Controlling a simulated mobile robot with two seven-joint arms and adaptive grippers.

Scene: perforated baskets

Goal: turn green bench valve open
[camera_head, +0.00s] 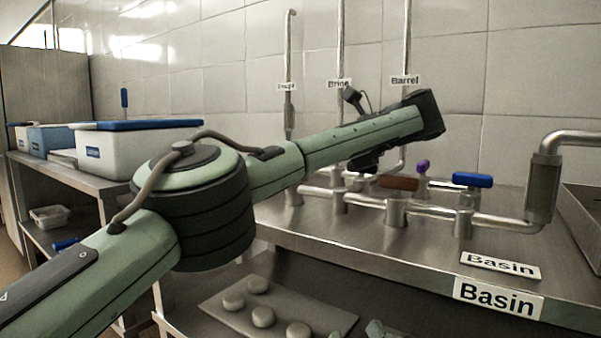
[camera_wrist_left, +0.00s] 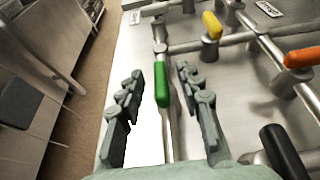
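The green valve handle (camera_wrist_left: 161,84) shows in the left wrist view as a long narrow lever on a metal pipe. It points lengthwise down the picture, roughly in line with the pipe section beneath it. My left gripper (camera_wrist_left: 158,74) is open, with one finger on each side of the handle and a visible gap on both sides. Whether the fingers are level with the handle or above it, I cannot tell. In the head view my left arm reaches across the middle and the green handle is hidden. My right gripper is in neither view.
Yellow (camera_wrist_left: 212,25), orange (camera_wrist_left: 302,57) and black (camera_wrist_left: 285,152) handles are nearby in the wrist view. The head view shows brown (camera_head: 397,183), purple (camera_head: 423,166) and blue (camera_head: 472,180) handles on the steel bench (camera_head: 400,236). White bins (camera_head: 130,150) stand left.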

